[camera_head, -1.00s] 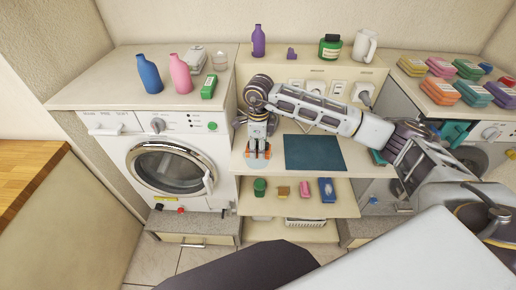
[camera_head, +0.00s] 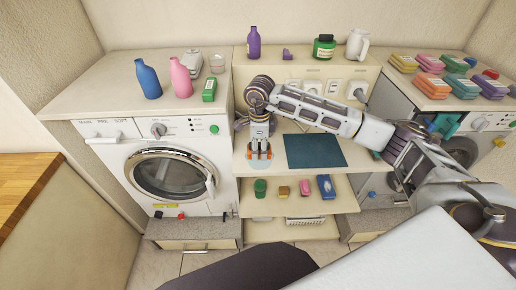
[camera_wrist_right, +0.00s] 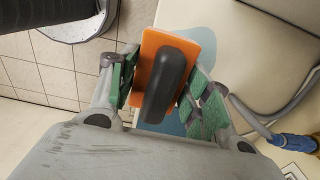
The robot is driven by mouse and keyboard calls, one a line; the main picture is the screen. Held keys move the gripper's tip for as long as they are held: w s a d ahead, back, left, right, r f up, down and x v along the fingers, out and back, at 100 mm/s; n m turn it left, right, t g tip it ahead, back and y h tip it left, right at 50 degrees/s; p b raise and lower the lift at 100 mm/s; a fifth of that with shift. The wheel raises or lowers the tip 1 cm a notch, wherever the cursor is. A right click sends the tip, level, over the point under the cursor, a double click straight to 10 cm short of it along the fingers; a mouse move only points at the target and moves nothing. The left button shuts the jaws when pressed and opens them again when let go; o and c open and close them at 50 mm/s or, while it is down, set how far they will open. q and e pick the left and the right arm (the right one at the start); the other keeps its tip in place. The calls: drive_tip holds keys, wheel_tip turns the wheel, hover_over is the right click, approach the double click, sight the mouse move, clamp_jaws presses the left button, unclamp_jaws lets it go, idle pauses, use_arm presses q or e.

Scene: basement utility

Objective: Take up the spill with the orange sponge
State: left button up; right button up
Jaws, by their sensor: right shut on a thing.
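The orange sponge (camera_wrist_right: 157,60), with a dark grip on its back, is held between the green-padded fingers of my right gripper (camera_wrist_right: 160,95). In the head view my right gripper (camera_head: 260,146) points down over the left part of the pale worktop, with the sponge (camera_head: 251,156) at its tips. The spill (camera_wrist_right: 200,38) is a light blue patch extending past the sponge's edges in the wrist view. In the head view the spill (camera_head: 261,166) shows faintly around the sponge, which hides part of it. I cannot tell whether the sponge touches the surface. My left gripper is out of view.
A dark teal mat (camera_head: 316,151) lies right of the gripper. A washing machine (camera_head: 165,170) stands left, with bottles (camera_head: 181,77) on top. A shelf below holds a green item (camera_head: 260,188) and a blue box (camera_head: 327,187). Stacked sponges (camera_head: 432,85) sit at the right.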

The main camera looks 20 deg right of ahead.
drive_tip(key=shift+s+d, duration=0.1)
drive_tip(key=shift+d, duration=0.1)
drive_tip(key=shift+n, duration=0.4)
